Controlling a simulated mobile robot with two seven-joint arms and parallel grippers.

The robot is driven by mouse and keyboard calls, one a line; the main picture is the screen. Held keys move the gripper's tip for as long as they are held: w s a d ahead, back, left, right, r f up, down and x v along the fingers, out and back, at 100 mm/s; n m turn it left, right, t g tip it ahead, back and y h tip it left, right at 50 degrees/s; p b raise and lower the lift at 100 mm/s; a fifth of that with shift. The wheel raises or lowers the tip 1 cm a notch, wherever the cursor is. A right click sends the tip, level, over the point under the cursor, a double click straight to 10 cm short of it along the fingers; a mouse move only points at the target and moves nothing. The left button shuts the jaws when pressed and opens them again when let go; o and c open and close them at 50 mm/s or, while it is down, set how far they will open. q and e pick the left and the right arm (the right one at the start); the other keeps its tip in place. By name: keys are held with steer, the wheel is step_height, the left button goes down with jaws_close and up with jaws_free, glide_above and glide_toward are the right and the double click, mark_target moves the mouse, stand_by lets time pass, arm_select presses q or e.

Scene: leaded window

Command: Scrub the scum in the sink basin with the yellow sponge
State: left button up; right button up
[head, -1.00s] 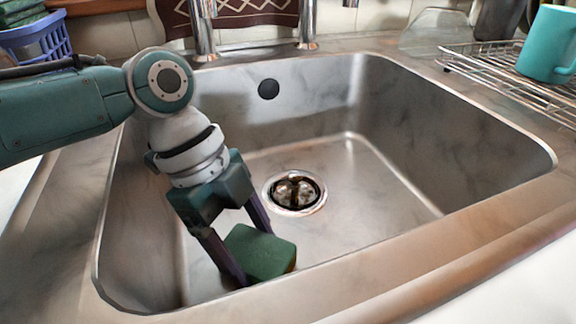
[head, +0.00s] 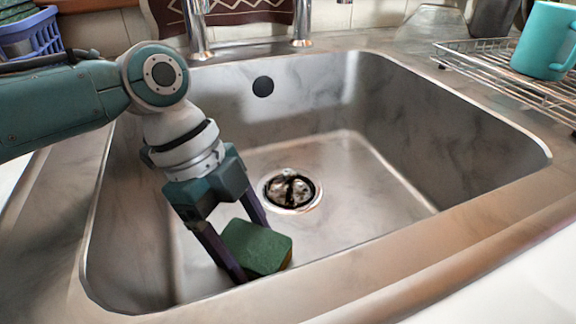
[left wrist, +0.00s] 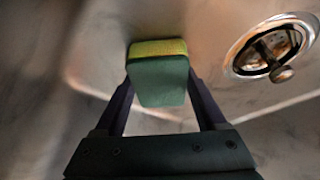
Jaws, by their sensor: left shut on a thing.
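The sponge (head: 256,247) has a green top and a yellow underside. It is in the front left part of the steel sink basin (head: 370,190), left of and nearer than the drain. My left gripper (head: 250,250) points down into the basin and is shut on the sponge, one finger on each side. In the left wrist view, the sponge (left wrist: 160,80) sits between the fingertips, its yellow layer at the far edge. I cannot tell whether it touches the basin floor. Faint darker smudges show on the basin walls; no distinct scum patch stands out. My right gripper is not in view.
The drain (head: 291,190) has a dark opening with a metal strainer. A tap (head: 198,30) stands behind the basin. A wire rack (head: 505,75) with a teal mug (head: 545,42) is at the right. A blue basket (head: 30,38) is at the back left. The right basin floor is clear.

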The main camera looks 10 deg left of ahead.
arm_select(q)
steer(key=shift+a, duration=0.1)
steer(key=shift+s+d+r+p, duration=0.2)
steer(key=shift+s+r+p, duration=0.05)
steer(key=shift+p, duration=0.5)
steer(key=shift+s+d+p, duration=0.35)
steer(key=shift+s+p, duration=0.15)
steer(key=shift+f, duration=0.15)
steer(key=shift+w+a+f+b, duration=0.25)
steer(key=shift+w+b, duration=0.15)
steer(key=shift+b, duration=0.4)
steer(key=shift+r, duration=0.15)
step_height(320, 180, up, 9)
steer(key=p, duration=0.8)
steer(key=shift+f, duration=0.2)
